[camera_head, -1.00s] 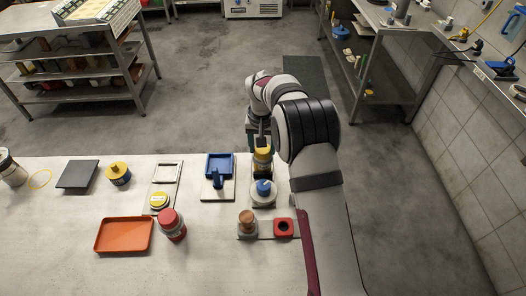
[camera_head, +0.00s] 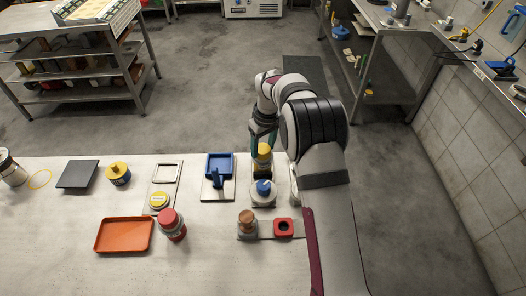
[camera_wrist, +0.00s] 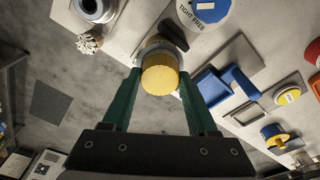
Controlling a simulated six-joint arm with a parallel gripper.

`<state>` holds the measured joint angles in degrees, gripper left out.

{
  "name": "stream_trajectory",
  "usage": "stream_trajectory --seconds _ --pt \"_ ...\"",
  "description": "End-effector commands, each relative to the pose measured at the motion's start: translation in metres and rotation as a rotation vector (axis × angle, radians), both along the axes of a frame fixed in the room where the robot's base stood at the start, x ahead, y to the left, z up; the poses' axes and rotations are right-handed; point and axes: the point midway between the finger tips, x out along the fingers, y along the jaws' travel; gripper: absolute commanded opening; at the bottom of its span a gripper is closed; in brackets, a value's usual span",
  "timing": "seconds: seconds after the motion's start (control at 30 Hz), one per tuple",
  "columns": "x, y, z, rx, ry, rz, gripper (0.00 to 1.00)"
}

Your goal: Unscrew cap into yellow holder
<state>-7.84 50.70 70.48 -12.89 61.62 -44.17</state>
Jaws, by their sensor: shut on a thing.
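A jar with a yellow cap (camera_head: 264,151) stands at the far edge of the table in the head view, behind a white dial with a blue knob. In the wrist view the round yellow cap (camera_wrist: 160,78) lies between the two green fingers of my gripper (camera_wrist: 160,73). My gripper is shut on the cap from its two sides; the fingers hide part of the jar. A board with a yellow labelled disc (camera_head: 159,201) and a white square frame (camera_head: 167,172) lies to the left. I cannot tell which piece is the yellow holder.
The dial (camera_head: 263,198), lettered "TIGHT FREE", is close in front of the jar. A blue tray stand (camera_head: 219,165) is left of it. A yellow-topped blue jar (camera_head: 118,173), red-lidded jar (camera_head: 171,226) and orange tray (camera_head: 124,235) stand further left.

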Motion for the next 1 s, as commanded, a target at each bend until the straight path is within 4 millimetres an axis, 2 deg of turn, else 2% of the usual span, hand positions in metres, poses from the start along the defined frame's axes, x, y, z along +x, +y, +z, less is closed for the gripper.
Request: stream_trajectory --seconds 0.1,0.2,0.47,0.63,0.73,1.0 --pt "0.0008 -0.0009 0.0003 0.001 -0.001 0.222 0.0" --pt "0.0009 -0.0009 0.0003 0.001 -0.002 0.326 0.0" --pt "0.0008 -0.0009 0.0001 0.0 -0.001 0.369 0.0" --pt "0.0019 -0.001 0.0 0.001 -0.002 0.697 0.0" --pt "0.0021 -0.0012 0.0001 0.0 -0.002 0.835 0.0" --pt "0.0017 -0.0013 0.0003 0.0 -0.001 0.861 0.0"
